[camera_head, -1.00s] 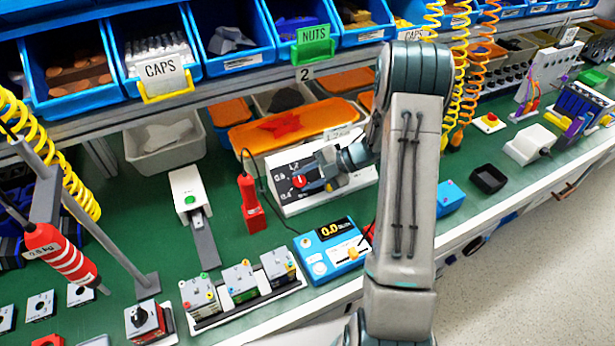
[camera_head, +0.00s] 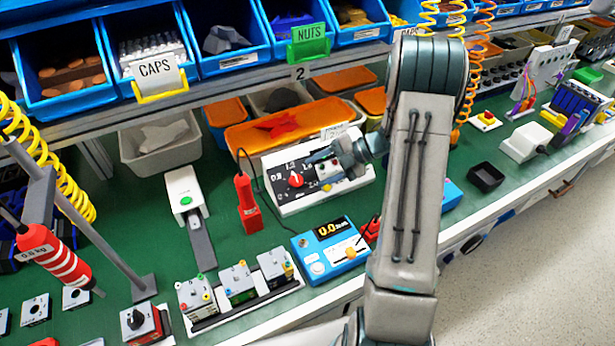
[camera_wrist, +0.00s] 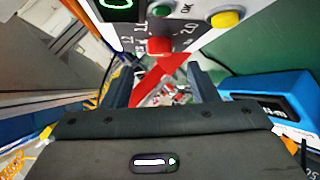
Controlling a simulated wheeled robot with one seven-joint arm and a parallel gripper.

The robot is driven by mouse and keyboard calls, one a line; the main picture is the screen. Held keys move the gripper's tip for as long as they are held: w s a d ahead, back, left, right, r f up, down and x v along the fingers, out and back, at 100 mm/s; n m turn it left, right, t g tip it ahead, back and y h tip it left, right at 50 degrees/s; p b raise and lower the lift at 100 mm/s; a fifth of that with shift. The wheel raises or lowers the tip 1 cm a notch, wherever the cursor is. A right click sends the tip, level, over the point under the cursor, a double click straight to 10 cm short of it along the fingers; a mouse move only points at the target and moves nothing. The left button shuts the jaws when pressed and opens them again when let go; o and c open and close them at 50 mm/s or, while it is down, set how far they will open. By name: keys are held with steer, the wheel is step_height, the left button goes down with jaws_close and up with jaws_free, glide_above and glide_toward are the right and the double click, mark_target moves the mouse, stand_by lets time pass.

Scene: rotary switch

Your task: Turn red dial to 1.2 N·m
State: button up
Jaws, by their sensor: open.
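The red dial (camera_head: 296,180) is on the front of a white-edged box with a dark scale panel (camera_head: 284,200), at mid-picture in the head view. In the wrist view the dial (camera_wrist: 159,47) is beyond my fingertips, near the middle, with scale numbers around it, 2.0 to its right. Its exact setting is too small to read. My gripper (camera_head: 320,163) is open, up and to the right of the dial in the head view, and appears clear of it. Its two fingers (camera_wrist: 158,68) are spread in the wrist view, with a pointed red shape between them.
A blue meter (camera_head: 330,245) reading 0.0 stands in front of the box. A red handheld tool (camera_head: 246,200) stands to its left. Yellow (camera_wrist: 226,20) and green buttons are on the box. An orange-lidded bin (camera_head: 250,135) is behind.

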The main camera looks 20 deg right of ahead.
steer(key=v, duration=0.8)
steer(key=shift+d+b, duration=0.2)
steer(key=shift+b, duration=0.1)
